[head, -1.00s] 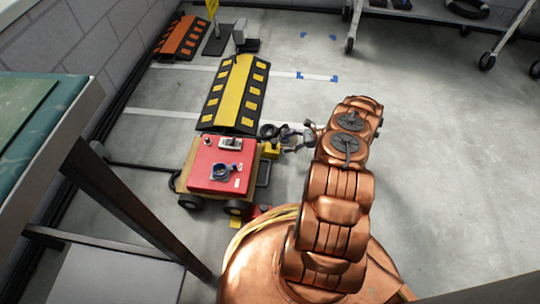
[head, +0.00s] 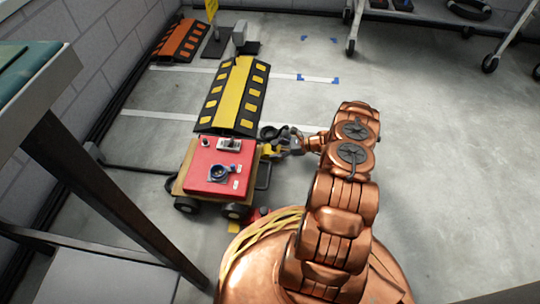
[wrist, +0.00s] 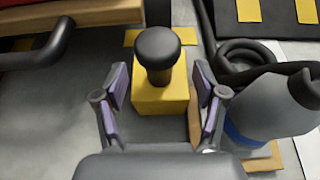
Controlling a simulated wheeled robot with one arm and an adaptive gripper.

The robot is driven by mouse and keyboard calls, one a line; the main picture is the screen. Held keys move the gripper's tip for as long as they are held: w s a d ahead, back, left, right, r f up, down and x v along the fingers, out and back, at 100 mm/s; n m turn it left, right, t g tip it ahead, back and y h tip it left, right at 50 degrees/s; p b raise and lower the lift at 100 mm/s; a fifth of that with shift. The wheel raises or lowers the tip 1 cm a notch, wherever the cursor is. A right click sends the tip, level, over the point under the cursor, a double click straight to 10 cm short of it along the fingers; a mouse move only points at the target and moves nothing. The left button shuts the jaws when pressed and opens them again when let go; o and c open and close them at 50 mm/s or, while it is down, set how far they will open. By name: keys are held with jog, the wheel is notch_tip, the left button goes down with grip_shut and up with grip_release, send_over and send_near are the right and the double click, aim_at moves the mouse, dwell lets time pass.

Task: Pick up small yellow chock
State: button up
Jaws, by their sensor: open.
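The small yellow chock (wrist: 160,98) is a yellow block in the wrist view with a round black knob (wrist: 158,50) standing on it. My gripper (wrist: 161,86) is open, with one finger on each side of the block. I see a gap at the left finger; whether the right finger touches I cannot tell. In the head view the chock (head: 267,150) shows as a small yellow patch just right of the red-topped cart, partly hidden by my gripper (head: 277,147).
The red-topped cart (head: 215,166) stands close on the left, with a black handle bar (wrist: 40,45) near the chock. A grey bottle (wrist: 270,108) and a black coil (wrist: 245,58) lie close on the right. A yellow-and-black ramp (head: 235,95) lies behind. Open floor is at right.

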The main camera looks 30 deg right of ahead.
jog(key=shift+w+a+f, duration=0.2)
jog(key=shift+a, duration=0.05)
jog(key=shift+c, duration=0.4)
jog(key=c, duration=1.3)
jog(key=shift+o, duration=0.2)
jog(key=shift+d+r, duration=0.1)
jog(key=shift+r, duration=0.05)
